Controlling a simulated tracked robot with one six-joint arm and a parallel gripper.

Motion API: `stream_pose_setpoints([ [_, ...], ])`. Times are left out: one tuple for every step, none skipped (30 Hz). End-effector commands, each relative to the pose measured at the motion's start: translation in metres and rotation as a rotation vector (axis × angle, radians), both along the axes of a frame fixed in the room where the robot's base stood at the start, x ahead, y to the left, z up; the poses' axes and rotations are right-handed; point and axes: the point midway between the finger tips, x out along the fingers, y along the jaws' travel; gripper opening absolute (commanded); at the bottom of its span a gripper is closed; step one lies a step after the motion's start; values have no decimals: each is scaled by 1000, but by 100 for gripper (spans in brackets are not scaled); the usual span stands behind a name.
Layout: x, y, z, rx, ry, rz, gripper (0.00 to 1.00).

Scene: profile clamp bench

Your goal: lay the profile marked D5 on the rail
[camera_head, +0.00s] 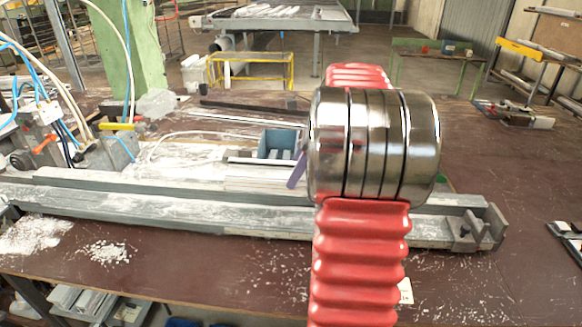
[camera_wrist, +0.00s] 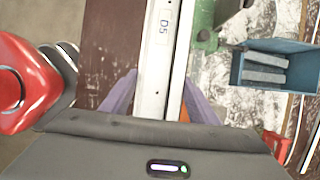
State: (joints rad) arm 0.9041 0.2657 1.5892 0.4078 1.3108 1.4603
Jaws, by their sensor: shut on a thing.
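The white profile marked D5 (camera_wrist: 152,75) runs up the wrist view, its label near the top. My gripper (camera_wrist: 160,80) has its purple fingers on either side of it and is shut on it. In the head view only one purple finger (camera_head: 297,170) shows; my red arm and metal wrist hide the rest of the gripper. The long grey rail (camera_head: 130,207) crosses the bench from left to right, its middle right part hidden behind my arm. In the wrist view a grey strip lies close along the profile's right side. I cannot tell whether the profile touches the rail.
A blue box (camera_head: 280,138) with grey pieces in it stands behind the rail. A green clamp part (camera_wrist: 206,38) is right of the profile. An end block (camera_head: 482,228) closes the rail's right end. Hoses and fittings crowd the left. Shavings litter the bench; its right side is fairly clear.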

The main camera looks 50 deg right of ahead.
Motion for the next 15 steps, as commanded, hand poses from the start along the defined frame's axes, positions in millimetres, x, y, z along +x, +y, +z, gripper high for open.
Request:
stream_pose_setpoints([
  [0,0,1,-1,-1,0,17],
  [0,0,1,-1,-1,-1,17],
  [0,0,1,-1,-1,1,17],
  [0,0,1,-1,-1,1,17],
  [0,0,1,-1,-1,1,17],
  [1,0,0,-1,-1,1,17],
  [1,1,0,-1,0,2,17],
  [1,1,-1,0,-2,3,17],
  [2,1,-2,0,-1,4,17],
  [2,2,-3,0,-1,4,17],
  [2,2,-4,1,-1,4,17],
  [2,2,-6,1,-1,5,17],
  [2,2,-7,1,-1,5,17],
  [2,2,-9,1,-1,5,17],
  [3,2,-11,1,-1,5,17],
])
